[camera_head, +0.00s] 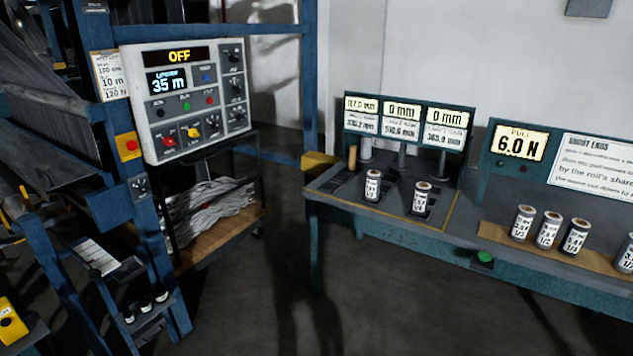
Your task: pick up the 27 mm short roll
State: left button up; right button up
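Several short grey rolls with white labels stand upright on the bench at the right. One roll (372,186) and a second roll (420,198) stand on the dark pads below the displays. Three more, a roll (522,223), a roll (547,230) and a roll (575,237), stand in a row on a tan strip. Another roll (626,254) is cut off by the right edge. The label print is too small to tell which roll is 27 mm. Neither of my grippers is in view.
The bench (400,236) carries a three-part display (402,114), a "PULL 6.0 N" display (518,143) and a green button (484,257). A control panel (188,98) reading "OFF" and a blue machine frame (50,240) stand left. Floor (275,290) between them is clear.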

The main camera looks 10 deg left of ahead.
aim_at(374, 177)
jog(key=i+u, duration=0.3)
jog(key=i+l+u, duration=0.25)
jog(key=i, duration=0.25)
jog(key=i+l+u, duration=0.15)
jog(key=i+u, duration=0.15)
jog(key=i+l, duration=0.45)
jog(key=i, duration=0.2)
jog(key=i+l+u, duration=0.1)
jog(key=i+l, duration=0.35)
jog(key=i, duration=0.25)
